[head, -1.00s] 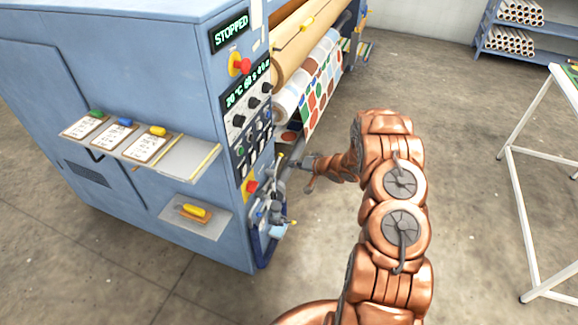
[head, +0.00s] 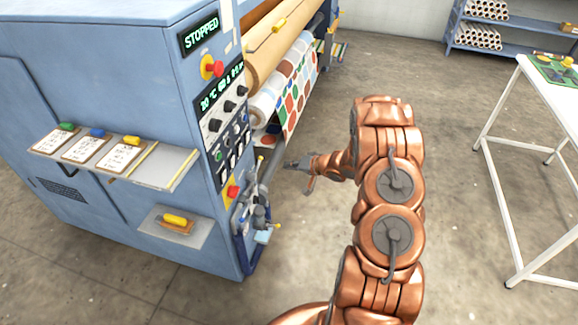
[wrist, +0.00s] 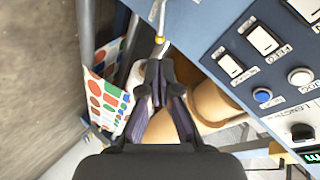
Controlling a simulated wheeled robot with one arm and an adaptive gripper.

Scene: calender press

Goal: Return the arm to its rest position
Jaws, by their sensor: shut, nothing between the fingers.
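My copper-coloured arm (head: 388,200) reaches up and bends away toward the front of the blue calender press (head: 90,100). My gripper (head: 297,165) is small in the head view, to the right of the press's control panel (head: 225,125). In the wrist view my gripper (wrist: 158,70) has its dark fingers closed together and empty. The panel's switches (wrist: 262,40) show to its right in that view. A lever with a yellow collar (wrist: 160,38) appears just beyond the fingertips; I cannot tell whether they touch it.
The press display reads STOPPED. Patterned fabric (head: 290,95) hangs from its rollers. Clipboards lie on a side shelf (head: 165,165), and a lower shelf (head: 195,235) holds a yellow-handled tool. A white table (head: 520,140) stands at right, a roll rack (head: 490,50) behind. Floor between is clear.

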